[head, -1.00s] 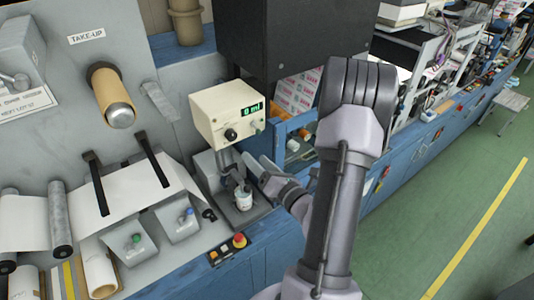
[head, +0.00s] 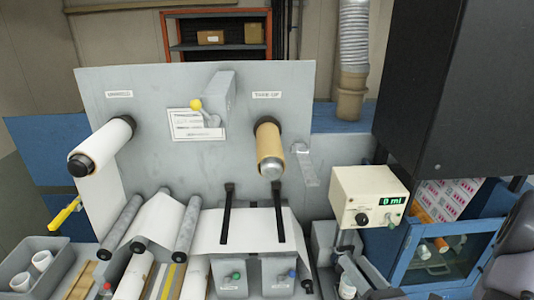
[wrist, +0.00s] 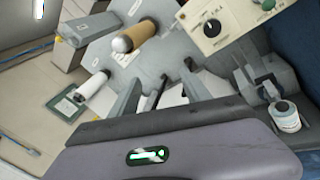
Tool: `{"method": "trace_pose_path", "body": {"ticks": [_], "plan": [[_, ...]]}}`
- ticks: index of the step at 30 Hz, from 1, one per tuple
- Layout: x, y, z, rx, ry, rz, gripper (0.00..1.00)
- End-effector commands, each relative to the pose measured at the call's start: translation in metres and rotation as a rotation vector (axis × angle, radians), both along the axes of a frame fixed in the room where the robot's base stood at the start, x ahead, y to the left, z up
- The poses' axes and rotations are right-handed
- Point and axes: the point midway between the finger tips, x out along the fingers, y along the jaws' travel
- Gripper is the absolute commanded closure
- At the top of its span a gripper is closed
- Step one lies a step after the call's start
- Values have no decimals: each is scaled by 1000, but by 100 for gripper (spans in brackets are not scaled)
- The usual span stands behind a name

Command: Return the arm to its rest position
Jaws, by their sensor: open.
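My gripper (wrist: 160,88) shows in the wrist view, its two grey fingers spread apart with nothing held between them. The purple-grey body of my wrist, with a green light, fills the bottom of that view. In the head view only part of my arm (head: 515,245) shows at the right edge, and my gripper cannot be made out clearly there. A small white jar (wrist: 286,117) stands in the grey holder at the right of the wrist view, apart from my fingers. The jar also shows at the bottom of the head view (head: 347,287).
The cream dispenser box (head: 370,197) reads 0 ml. The take-up roll (head: 269,145) and the white unwind roll (head: 100,145) stick out from the grey panel. A black cabinet (head: 440,90) and a blue open-fronted case (head: 400,265) stand at right.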

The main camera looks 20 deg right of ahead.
Motion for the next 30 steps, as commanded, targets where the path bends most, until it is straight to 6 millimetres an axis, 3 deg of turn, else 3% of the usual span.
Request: {"method": "trace_pose_path", "body": {"ticks": [1,2,3,4,6,8,9,11,13,15,18,22,30], "plan": [[12,46,-22,-110,-22,185,45],[14,79,-27,-188,-32,316,45],[10,123,-36,-299,-45,492,45],[3,153,-45,-390,-54,620,45],[-27,216,-79,-633,-80,919,45],[-62,254,-120,-893,-107,1167,45],[-85,268,-150,-1091,-131,1313,45],[-111,273,-192,-1406,-175,1486,45],[-125,264,-227,-1780,-239,1596,45],[-126,252,-244,-2116,-307,1613,45],[-118,240,-244,-2470,-388,1544,45],[-113,235,-232,-2669,-436,1461,45],[-112,235,-230,-2683,-438,1456,45]]}}
